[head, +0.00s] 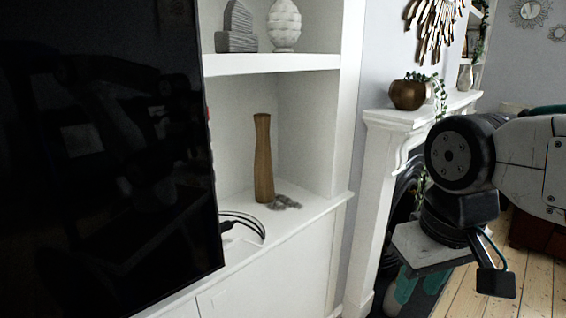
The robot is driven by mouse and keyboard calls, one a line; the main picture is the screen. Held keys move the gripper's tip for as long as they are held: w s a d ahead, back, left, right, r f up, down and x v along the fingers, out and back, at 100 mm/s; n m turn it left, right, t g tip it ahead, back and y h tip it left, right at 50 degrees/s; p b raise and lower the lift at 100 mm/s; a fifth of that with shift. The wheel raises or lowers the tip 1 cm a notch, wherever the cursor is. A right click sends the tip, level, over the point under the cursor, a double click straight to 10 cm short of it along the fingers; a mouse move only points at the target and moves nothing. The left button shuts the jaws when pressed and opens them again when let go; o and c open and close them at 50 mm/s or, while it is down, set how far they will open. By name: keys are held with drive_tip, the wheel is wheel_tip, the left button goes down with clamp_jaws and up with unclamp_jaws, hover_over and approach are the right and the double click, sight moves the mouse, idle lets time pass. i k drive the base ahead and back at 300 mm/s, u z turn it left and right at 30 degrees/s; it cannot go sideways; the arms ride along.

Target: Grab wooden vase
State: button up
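The wooden vase (263,160) is tall, slim and brown with a slightly narrowed waist. It stands upright on the lower ledge of a white built-in shelf unit, left of the middle in the head view. My arm comes in from the right edge, and its gripper end (418,280) hangs low in front of the fireplace, to the right of the vase and well apart from it. Teal parts show below the grey wrist plate, but the fingertips are not clear, so I cannot tell whether the gripper is open or shut. Nothing touches the vase.
A large black screen (100,150) fills the left. Beside the vase lie a small grey object (284,202) and black cables (243,224). The upper shelf (270,64) overhangs. A white mantelpiece (388,125) bears a copper pot (407,94). Bare floorboards (530,275) show at lower right.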

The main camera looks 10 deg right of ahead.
sight(264, 189)
drive_tip(key=z, duration=0.55)
drive_tip(key=i, duration=0.95)
drive_tip(key=z, duration=0.1)
